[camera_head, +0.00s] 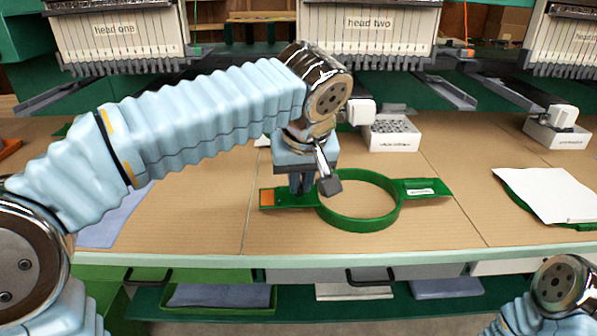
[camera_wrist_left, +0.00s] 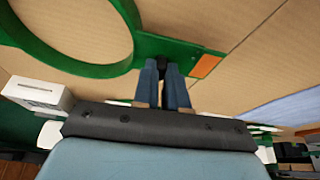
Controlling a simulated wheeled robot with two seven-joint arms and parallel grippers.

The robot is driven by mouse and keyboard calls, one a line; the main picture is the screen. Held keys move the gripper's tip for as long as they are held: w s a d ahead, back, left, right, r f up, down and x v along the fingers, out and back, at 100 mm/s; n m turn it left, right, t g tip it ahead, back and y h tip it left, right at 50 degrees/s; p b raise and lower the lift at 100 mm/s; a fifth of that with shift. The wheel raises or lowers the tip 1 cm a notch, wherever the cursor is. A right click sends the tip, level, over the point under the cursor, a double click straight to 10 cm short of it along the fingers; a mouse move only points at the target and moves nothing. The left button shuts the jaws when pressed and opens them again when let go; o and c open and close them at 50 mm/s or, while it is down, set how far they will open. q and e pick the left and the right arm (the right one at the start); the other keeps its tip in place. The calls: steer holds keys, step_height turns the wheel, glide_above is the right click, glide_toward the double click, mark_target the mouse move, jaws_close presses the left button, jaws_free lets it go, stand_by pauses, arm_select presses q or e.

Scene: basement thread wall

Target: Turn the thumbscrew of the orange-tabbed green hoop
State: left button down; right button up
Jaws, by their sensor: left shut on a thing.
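The green hoop (camera_head: 337,218) lies flat on the tan table, with flat green arms on both sides. Its left arm ends in an orange tab (camera_head: 267,198); the right arm carries a white label. My left gripper (camera_head: 302,190) points down at the left arm, between the orange tab and the ring. In the left wrist view the fingers (camera_wrist_left: 163,85) are closed around a small dark thumbscrew (camera_wrist_left: 163,67) beside the orange tab (camera_wrist_left: 206,66). The fingers hide most of the thumbscrew. My right gripper is not in view; only part of the right arm shows at the lower right.
A white box of small parts (camera_head: 392,136) stands behind the hoop. Another white box (camera_head: 556,134) stands at the back right. A green hoop with white cloth (camera_head: 552,192) lies at the right. Machine heads overhang the back. The table is clear between the hoops.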

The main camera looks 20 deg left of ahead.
arm_select(q)
steer(key=n+y, duration=0.1)
steer(key=n, duration=0.2)
steer(key=shift+w+d+n+g, duration=0.1)
steer(key=shift+d+n+g, duration=0.05)
steer(key=shift+n+g, duration=0.2)
stand_by(0.9)
steer(key=c, duration=1.2)
jaws_free()
steer(key=shift+o, duration=0.2)
steer(key=v, duration=1.3)
steer(key=shift+d+r+p, duration=0.2)
steer(key=shift+r+p, duration=0.15)
steer(key=shift+r, duration=0.05)
